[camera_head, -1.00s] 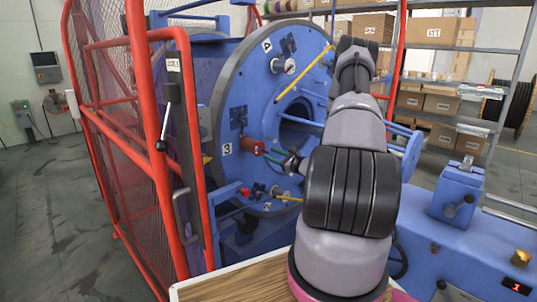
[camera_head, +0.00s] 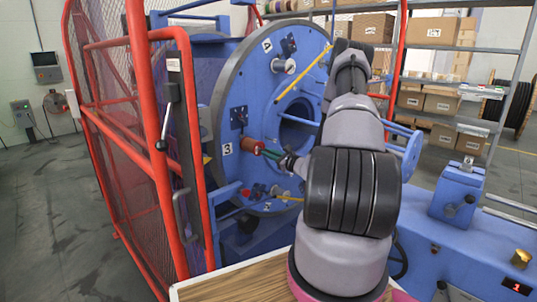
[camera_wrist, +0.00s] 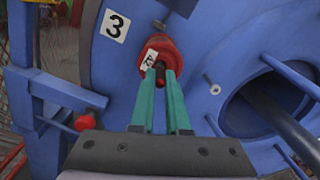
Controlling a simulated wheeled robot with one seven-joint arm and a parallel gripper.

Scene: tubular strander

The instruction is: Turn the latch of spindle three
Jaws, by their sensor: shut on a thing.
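The spindle-three fitting is a red cylinder (camera_head: 250,145) on the blue disc (camera_head: 222,100), beside the white "3" label (camera_head: 227,149). In the wrist view the red fitting (camera_wrist: 152,45) carries a small white tag, and the "3" label (camera_wrist: 115,26) is to its upper left. My gripper (camera_head: 263,151) reaches it from the right with green fingers. In the wrist view my gripper (camera_wrist: 160,72) is shut on a small dark red part (camera_wrist: 160,80), apparently the latch, at the fitting's near end. The fingers partly hide the latch, so its exact angle is unclear.
A red mesh guard (camera_head: 125,150) stands left of the disc. Other fittings sit on the disc near the "4" label (camera_head: 267,46), with a yellow rod (camera_head: 303,74) beside them. A round opening (camera_wrist: 265,105) lies right of the fitting. A wooden top (camera_head: 232,285) is in front.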

